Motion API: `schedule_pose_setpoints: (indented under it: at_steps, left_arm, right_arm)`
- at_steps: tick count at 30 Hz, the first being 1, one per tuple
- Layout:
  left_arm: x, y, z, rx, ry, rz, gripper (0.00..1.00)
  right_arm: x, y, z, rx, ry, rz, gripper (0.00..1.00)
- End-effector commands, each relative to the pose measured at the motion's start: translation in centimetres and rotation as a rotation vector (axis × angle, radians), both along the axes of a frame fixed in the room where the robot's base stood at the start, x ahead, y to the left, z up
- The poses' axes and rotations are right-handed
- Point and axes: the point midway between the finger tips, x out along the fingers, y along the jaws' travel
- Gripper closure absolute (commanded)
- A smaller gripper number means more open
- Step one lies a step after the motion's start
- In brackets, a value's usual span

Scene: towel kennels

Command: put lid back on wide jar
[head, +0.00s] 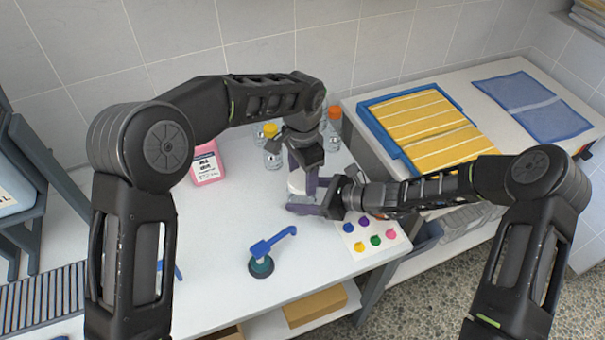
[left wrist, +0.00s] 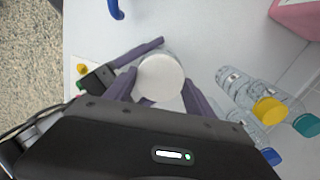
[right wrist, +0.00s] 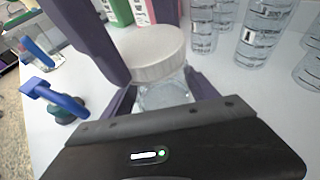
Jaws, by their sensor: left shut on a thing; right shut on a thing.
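A wide white lid (right wrist: 155,52) is at the mouth of a clear wide jar (right wrist: 166,97) in the right wrist view. I cannot tell whether the lid is seated or just above the rim. My left gripper (head: 305,183) is shut on the lid from above, its purple fingers on either side; the lid's round top (left wrist: 160,77) shows between them in the left wrist view. My right gripper (head: 318,198) is shut on the jar's body from the right side. The jar stands upright on the white table, mostly hidden by the fingers in the head view.
Clear bottles with yellow (left wrist: 269,110) and orange (head: 334,112) caps stand behind the jar. A pink container (head: 207,164) is at the back left. A blue-handled tool (head: 272,243) stands at the front. A card with coloured knobs (head: 372,238) lies right of the jar.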

Motion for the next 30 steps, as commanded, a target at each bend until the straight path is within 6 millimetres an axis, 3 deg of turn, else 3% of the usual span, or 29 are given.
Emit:
schedule_pose_setpoints:
  at_steps: [2, 7, 8, 15, 25, 30]
  left_arm:
    - [0.0, 0.0, 0.0, -0.001, 0.0, -0.162, 0.86]
    - [0.0, 0.0, 0.0, 0.0, -0.001, -0.178, 0.86]
    - [0.0, 0.0, 0.0, 0.0, -0.001, -0.178, 0.35]
    - [0.0, 0.0, 0.0, 0.0, 0.0, -0.176, 0.15]
    - [0.0, 0.0, 0.1, 0.0, 0.0, -0.174, 0.12]
    - [0.1, 0.0, 1.2, 0.0, -0.002, -0.174, 0.12]
  right_arm:
    - [0.0, 0.0, 0.0, 0.0, 0.0, 0.0, 1.0]
    - [0.0, 0.0, 0.0, 0.0, 0.0, 0.0, 1.0]
    - [0.0, 0.0, 0.0, 0.0, 0.0, 0.0, 1.0]
    - [0.0, 0.0, 0.0, 0.0, 0.0, 0.0, 1.0]
    - [0.0, 0.0, 0.0, 0.0, 0.0, 0.0, 1.0]
    - [0.0, 0.0, 0.0, 0.0, 0.0, 0.0, 1.0]
